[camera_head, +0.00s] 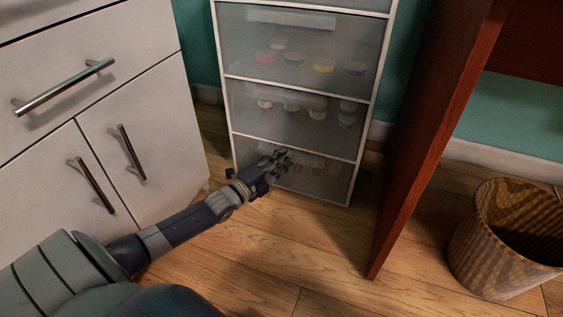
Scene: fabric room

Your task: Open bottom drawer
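A tall narrow drawer unit with a white frame (298,137) and smoky see-through fronts stands against the teal wall in the middle. Its bottom drawer (325,180) is the lowest front in view, just above the floor, and looks closed. My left arm comes in from the lower left. My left gripper (281,160) is at the upper left part of the bottom drawer's front, by its top edge. The fingers look dark and small against the front; I cannot tell whether they touch it or whether they are open. My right gripper is not in view.
A white cabinet (150,85) with metal handles stands at the left. A reddish-brown wooden panel (432,130) stands close on the right of the drawer unit. A striped woven basket (490,240) is at the far right. The wooden floor (290,250) in front is clear.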

